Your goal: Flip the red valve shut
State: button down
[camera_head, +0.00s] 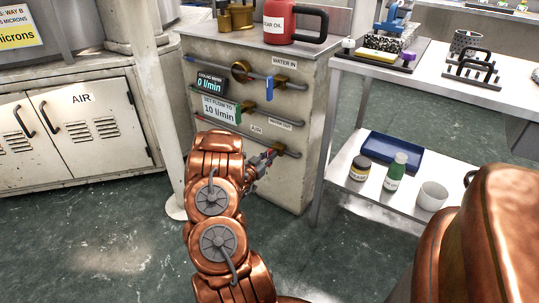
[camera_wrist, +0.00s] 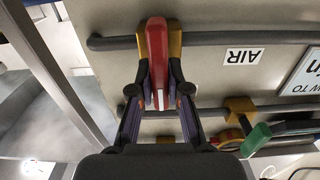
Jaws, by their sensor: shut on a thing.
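The red valve's handle (camera_wrist: 157,55) sits on a brass body on the pipe marked AIR. In the wrist view the handle appears crosswise to that pipe. My gripper (camera_wrist: 159,92) has its two fingers closed on the handle, one on each side. In the head view my gripper (camera_head: 264,161) is at the lowest pipe on the grey cabinet (camera_head: 305,130), and the red handle is mostly hidden by the fingers there.
Above are a green-handled valve (camera_head: 238,106) and a blue-handled valve (camera_head: 270,84) on their pipes. A display (camera_head: 209,85) reads 0 l/min; a sign (camera_head: 220,109) says to set flow to 10 l/min. A shelved table (camera_head: 345,185) stands close on the right.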

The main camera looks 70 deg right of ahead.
jog(key=c, duration=1.1)
grip_release()
jog(key=shift+c, duration=0.2)
jog(key=shift+a, duration=0.1)
jog(key=v, duration=1.1)
jog(key=shift+a, duration=0.4)
